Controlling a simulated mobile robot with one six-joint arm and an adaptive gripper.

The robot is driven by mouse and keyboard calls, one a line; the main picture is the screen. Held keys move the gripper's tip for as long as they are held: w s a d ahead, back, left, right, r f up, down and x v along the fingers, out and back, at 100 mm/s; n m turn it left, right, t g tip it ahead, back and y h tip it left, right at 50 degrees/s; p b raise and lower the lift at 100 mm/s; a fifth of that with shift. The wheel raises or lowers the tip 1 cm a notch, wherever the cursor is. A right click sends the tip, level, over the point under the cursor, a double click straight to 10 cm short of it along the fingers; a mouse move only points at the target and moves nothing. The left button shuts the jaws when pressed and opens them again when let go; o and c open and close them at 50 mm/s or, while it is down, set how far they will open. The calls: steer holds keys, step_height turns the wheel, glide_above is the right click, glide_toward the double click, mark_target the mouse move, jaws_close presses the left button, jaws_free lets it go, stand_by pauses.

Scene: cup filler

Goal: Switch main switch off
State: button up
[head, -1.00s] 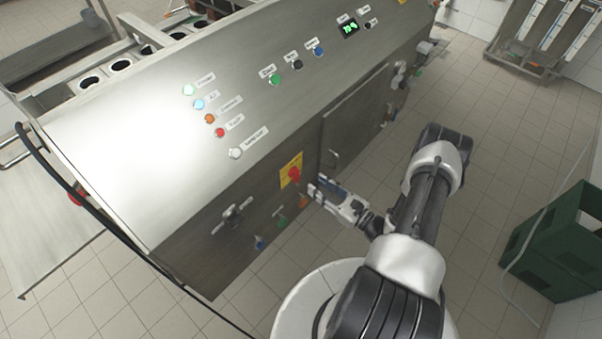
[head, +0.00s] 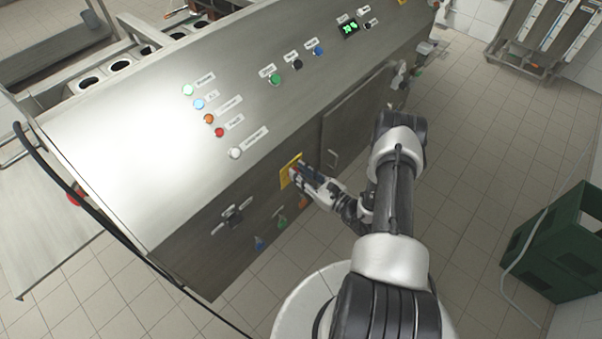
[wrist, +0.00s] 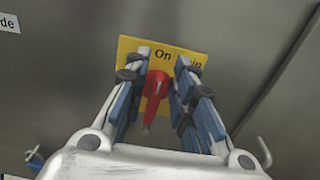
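The main switch is a red rotary knob (wrist: 155,88) on a yellow plate (wrist: 186,47) on the machine's front panel. In the wrist view the plate's label reads "On" at the top, and the rest is partly covered. My gripper (wrist: 160,72) is open, with one finger on each side of the red knob; I cannot tell whether the fingers touch it. In the head view my gripper (head: 298,170) is at the yellow plate (head: 289,172) and hides the knob.
The steel machine (head: 110,185) has lamps and buttons on its sloped top panel. A door handle (head: 333,158) is right of the switch. Coloured valve handles (head: 281,222) sit below it. A green crate (head: 555,245) stands on the tiled floor at right.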

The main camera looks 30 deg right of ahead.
jaws_close()
steer(key=shift+n, duration=0.3)
steer(key=n+b, duration=0.1)
steer(key=n, duration=0.1)
steer(key=a+n, duration=0.1)
steer(key=n, duration=0.2)
steer(key=f+n+b, duration=0.1)
steer(key=n, duration=0.2)
steer(key=shift+s+a+b, duration=0.3)
steer(key=n, duration=0.1)
steer(key=n+b, duration=0.1)
steer(key=n, duration=0.2)
steer(key=shift+s+a+f+n, duration=0.1)
steer(key=shift+a+f+n, duration=0.15)
steer(key=shift+f+n, duration=0.1)
steer(key=shift+a+f+n+b, duration=0.15)
steer(key=shift+n+b, duration=0.15)
steer(key=shift+n, duration=0.45)
steer(key=shift+d+f+n+b, duration=0.15)
steer(key=shift+n+b, duration=0.15)
steer(key=shift+n, duration=0.45)
steer(key=shift+a+f+n+b, duration=0.15)
steer(key=shift+n+b, duration=0.15)
steer(key=shift+n, duration=0.45)
